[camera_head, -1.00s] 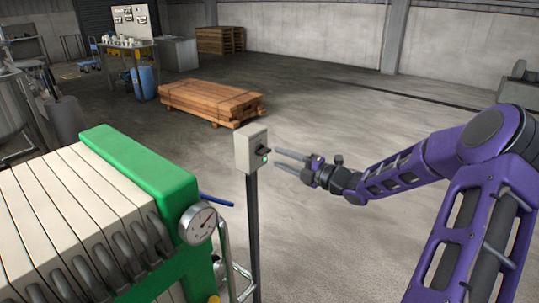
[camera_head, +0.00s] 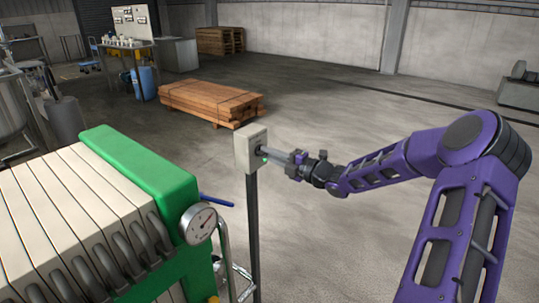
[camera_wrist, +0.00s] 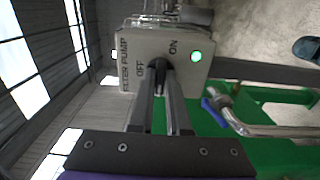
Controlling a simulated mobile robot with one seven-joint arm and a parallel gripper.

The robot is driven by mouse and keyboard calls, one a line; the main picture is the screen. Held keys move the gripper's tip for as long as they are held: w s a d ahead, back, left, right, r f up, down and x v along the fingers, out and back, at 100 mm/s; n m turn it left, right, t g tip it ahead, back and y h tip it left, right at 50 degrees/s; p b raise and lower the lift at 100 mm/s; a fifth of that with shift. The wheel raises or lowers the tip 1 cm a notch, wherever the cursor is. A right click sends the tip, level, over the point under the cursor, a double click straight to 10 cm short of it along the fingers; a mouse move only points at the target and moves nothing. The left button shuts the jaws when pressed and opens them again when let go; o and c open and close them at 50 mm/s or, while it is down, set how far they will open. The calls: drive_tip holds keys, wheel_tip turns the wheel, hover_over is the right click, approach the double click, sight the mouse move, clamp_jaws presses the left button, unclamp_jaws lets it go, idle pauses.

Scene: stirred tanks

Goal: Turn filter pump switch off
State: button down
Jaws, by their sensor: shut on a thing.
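The filter pump switch box (camera_head: 247,150) is a pale box on a dark post. In the wrist view, its face (camera_wrist: 135,48) fills the upper middle, turned sideways, with FILTER PUMP, OFF and ON lettering. A green lamp (camera_wrist: 196,56) glows beside ON. The black switch handle (camera_wrist: 158,66) sits on the face, partly hidden between the fingers; I cannot tell its exact setting. My gripper (camera_head: 268,153) reaches the box from the right. In the wrist view, my gripper's fingers (camera_wrist: 160,88) are shut on the handle.
A green-framed filter press (camera_head: 130,165) with pale plates and a pressure gauge (camera_head: 198,223) stands at the left, close to the post. A blue lever (camera_head: 217,200) and metal pipes stick out beside it. Stacked timber (camera_head: 210,102) lies behind. The floor at right is open.

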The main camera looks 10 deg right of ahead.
drive_tip(key=shift+m, duration=0.3)
drive_tip(key=shift+m+p, duration=3)
drive_tip(key=shift+m, duration=5.6)
drive_tip(key=c, duration=0.9)
unclamp_jaws()
